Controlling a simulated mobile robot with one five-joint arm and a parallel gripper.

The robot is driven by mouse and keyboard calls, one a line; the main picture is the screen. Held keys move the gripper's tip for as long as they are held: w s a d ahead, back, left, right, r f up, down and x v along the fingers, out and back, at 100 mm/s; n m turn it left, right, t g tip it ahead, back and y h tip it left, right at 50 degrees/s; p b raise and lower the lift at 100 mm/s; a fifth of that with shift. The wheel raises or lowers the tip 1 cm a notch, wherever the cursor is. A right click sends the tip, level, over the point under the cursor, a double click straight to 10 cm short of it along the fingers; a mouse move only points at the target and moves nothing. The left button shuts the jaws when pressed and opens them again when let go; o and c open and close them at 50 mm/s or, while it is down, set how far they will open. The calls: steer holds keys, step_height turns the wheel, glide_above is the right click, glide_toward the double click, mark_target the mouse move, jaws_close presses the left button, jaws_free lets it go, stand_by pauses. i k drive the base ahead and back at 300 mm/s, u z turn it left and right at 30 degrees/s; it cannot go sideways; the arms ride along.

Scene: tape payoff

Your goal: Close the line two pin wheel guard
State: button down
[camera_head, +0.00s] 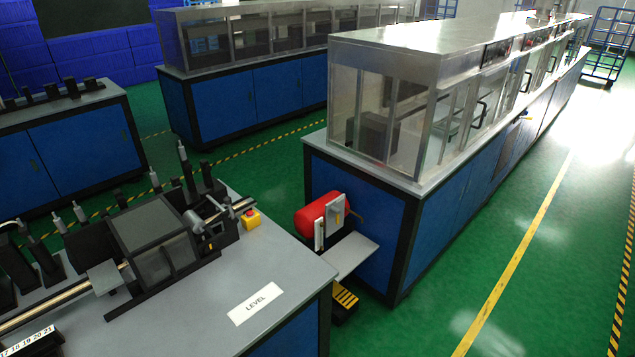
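No label in the head view marks line two or its pin wheel guard, so I cannot tell which part is the guard. A dark box-shaped cover (148,222) with clear side panels sits on the near grey bench (215,305); its lid looks down. A long clear-walled enclosure (385,110) with a grey metal top stands on the blue cabinet line at the right. Its side panels have dark handles; I cannot tell whether all of them are fully shut. My gripper is not in view.
A red cylinder (313,215) with pale plates and a grey shelf (350,255) juts from the right line's end. A yellow-striped pedal (345,302) lies below. A yellow-and-red button box (250,219) and LEVEL label (254,303) are on the near bench. Green floor is clear at right.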

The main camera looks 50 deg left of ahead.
mark_target(157, 244)
steer(key=u, duration=0.7)
steer(key=k, duration=0.15)
steer(key=u, duration=3.25)
steer(key=k, duration=0.6)
steer(key=z, duration=0.35)
steer(key=i, duration=0.6)
steer(key=u, duration=0.05)
